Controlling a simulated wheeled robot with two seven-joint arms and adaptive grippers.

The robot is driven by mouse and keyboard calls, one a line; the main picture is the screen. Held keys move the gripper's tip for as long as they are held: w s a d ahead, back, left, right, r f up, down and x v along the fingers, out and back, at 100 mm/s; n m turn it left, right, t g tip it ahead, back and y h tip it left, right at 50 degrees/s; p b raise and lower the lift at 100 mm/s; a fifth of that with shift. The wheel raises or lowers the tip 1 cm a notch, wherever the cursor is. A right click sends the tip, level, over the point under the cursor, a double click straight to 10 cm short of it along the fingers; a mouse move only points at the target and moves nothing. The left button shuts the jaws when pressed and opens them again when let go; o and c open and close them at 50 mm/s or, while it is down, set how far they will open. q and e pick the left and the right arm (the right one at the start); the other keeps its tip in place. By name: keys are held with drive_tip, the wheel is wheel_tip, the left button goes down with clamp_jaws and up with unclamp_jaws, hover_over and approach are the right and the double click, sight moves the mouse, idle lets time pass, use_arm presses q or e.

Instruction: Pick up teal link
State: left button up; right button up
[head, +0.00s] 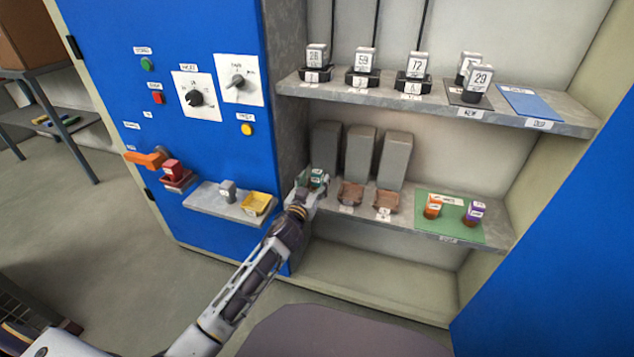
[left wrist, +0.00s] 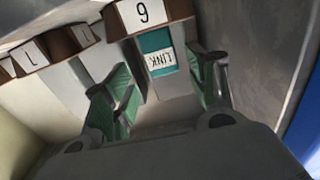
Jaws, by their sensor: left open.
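The teal link (head: 317,177), a small block with a white label, sits at the left end of the lower shelf, in front of a grey upright block. In the left wrist view the teal link (left wrist: 157,52) shows its LINK label below a single-digit plate. My left gripper (head: 309,190) is at the link and partly covers it in the head view. In the left wrist view its green-padded fingers (left wrist: 166,72) are open, one to each side of the link, with gaps visible. I cannot tell whether either finger touches it. My right gripper is not in view.
Brown trays (head: 350,194) stand right of the link. An orange item (head: 433,207) and a purple item (head: 473,213) stand on a green mat. The cabinet side wall (head: 284,110) is close on the left. Numbered blocks stand on the upper shelf (head: 435,98).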

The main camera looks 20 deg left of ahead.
sight(315, 176)
use_arm(q)
drive_tip(key=shift+w+a+r+b, duration=0.1)
drive_tip(key=shift+w+b, duration=0.2)
drive_tip(key=shift+w, duration=0.95)
drive_tip(key=shift+w+r+b, duration=0.1)
drive_tip(key=shift+w+b, duration=0.25)
drive_tip(key=shift+w, duration=0.85)
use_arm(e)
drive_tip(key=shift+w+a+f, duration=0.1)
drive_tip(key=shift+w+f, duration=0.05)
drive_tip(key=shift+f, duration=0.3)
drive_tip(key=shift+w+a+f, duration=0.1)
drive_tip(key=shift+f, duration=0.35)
use_arm(q)
drive_tip(key=c, duration=1.2)
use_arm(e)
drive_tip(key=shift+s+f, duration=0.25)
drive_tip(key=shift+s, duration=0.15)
use_arm(q)
drive_tip(key=shift+r, duration=0.15)
drive_tip(key=shift+c, duration=0.2)
